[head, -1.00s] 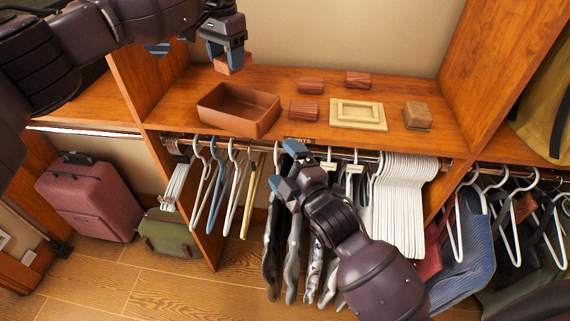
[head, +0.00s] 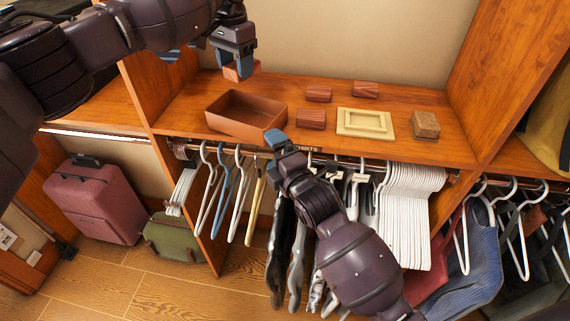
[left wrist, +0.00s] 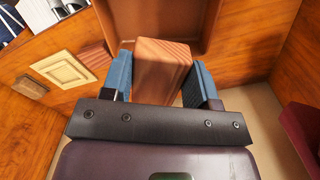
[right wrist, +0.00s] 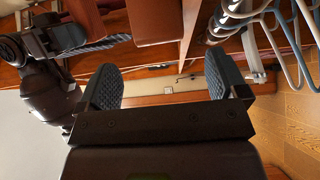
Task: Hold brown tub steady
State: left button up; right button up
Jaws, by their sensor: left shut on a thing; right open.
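The brown tub (head: 268,131) is an open rectangular box on the wooden shelf, left of the middle, near the front edge. In the right wrist view its side (right wrist: 157,22) shows at the top, beyond the fingers. My right gripper (head: 276,143) is open and empty at the shelf's front edge, close to the tub's front right corner; I cannot tell if it touches. My left gripper (head: 238,62) is shut on a reddish wooden block (left wrist: 162,68), held above and behind the tub. The tub (left wrist: 208,42) also shows in the left wrist view behind the block.
Several wooden blocks (head: 311,119) lie right of the tub, with a cream frame-like tray (head: 364,130) and a tan box (head: 425,124). A rail with hangers (head: 412,200) runs below the shelf's front edge. Upright panels bound both shelf ends.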

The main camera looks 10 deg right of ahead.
aim_at(253, 118)
jog(key=shift+x, duration=2.55)
jog(key=c, duration=1.2)
pick_arm(q)
jog(key=shift+s+d+f+n, duration=0.35)
jog(key=shift+d+f+n, duration=0.1)
jog(key=shift+f, duration=1.9)
jog(key=shift+s+d+f+n, duration=0.35)
jog(key=shift+d+f+n, duration=0.1)
jog(key=shift+f, duration=1.85)
jog(key=shift+s+d+f+n, duration=0.35)
jog(key=shift+d+f+n, duration=0.1)
jog(key=shift+f, duration=1.9)
